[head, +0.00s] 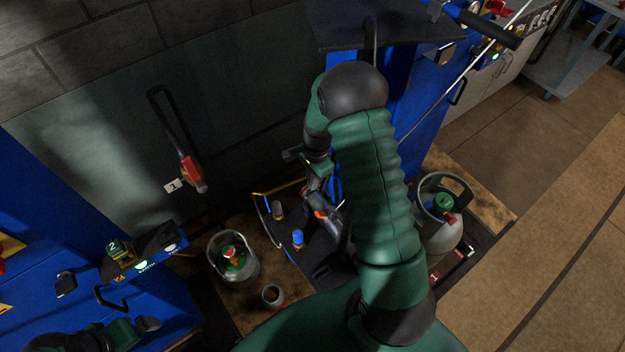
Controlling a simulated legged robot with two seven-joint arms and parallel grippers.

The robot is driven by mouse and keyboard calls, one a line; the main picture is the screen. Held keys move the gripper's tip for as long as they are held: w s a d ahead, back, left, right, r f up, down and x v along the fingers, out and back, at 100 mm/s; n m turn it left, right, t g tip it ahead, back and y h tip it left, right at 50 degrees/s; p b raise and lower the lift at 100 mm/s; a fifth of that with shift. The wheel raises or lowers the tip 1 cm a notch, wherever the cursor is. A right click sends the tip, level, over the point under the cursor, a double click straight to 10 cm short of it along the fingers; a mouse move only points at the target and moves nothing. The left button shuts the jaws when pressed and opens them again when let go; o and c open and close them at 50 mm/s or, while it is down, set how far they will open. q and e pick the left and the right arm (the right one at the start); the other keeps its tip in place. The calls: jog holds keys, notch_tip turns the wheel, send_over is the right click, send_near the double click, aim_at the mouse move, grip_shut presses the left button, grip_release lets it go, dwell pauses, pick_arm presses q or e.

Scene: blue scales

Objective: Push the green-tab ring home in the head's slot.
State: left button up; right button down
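I cannot make out a green-tab ring or a slot for certain. My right gripper (322,205) is low in the middle, beyond my green arm, over the dark scale platform. A dark piece with an orange-red mark (319,214) is at it; I cannot tell whether it is held or part of the gripper. The finger gap is hidden. My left gripper (147,325) shows only partly at the lower left, dark, its opening unclear. A red-handled head (192,172) hangs on the wall by a black hose, beside a tag marked 1.
A grey cylinder with a green and red valve (235,258) stands left of the platform (335,275). Another cylinder (441,235) stands right. A small cup (272,295) and two blue-and-brass fittings (297,239) are near. A blue cabinet with display (140,265) is left. Open floor lies right.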

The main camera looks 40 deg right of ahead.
jog(key=shift+f+b, duration=0.7)
jog(key=shift+f, duration=0.65)
jog(key=c, duration=1.6)
grip_release()
jog(key=shift+o, duration=0.2)
jog(key=shift+r, duration=0.1)
notch_tip(320, 180, up, 12)
jog(key=shift+d, duration=0.45)
jog(key=s+a+r+n+t, duration=0.1)
jog(key=s+a+n, duration=0.4)
jog(key=a+n, duration=0.4)
jog(key=s+a+r+n+t, duration=0.1)
jog(key=s+a+n, duration=0.4)
jog(key=a+n, duration=0.5)
jog(key=shift+a+r+h, duration=0.15)
jog(key=shift+r+h, duration=0.25)
jog(key=shift+r, duration=0.1)
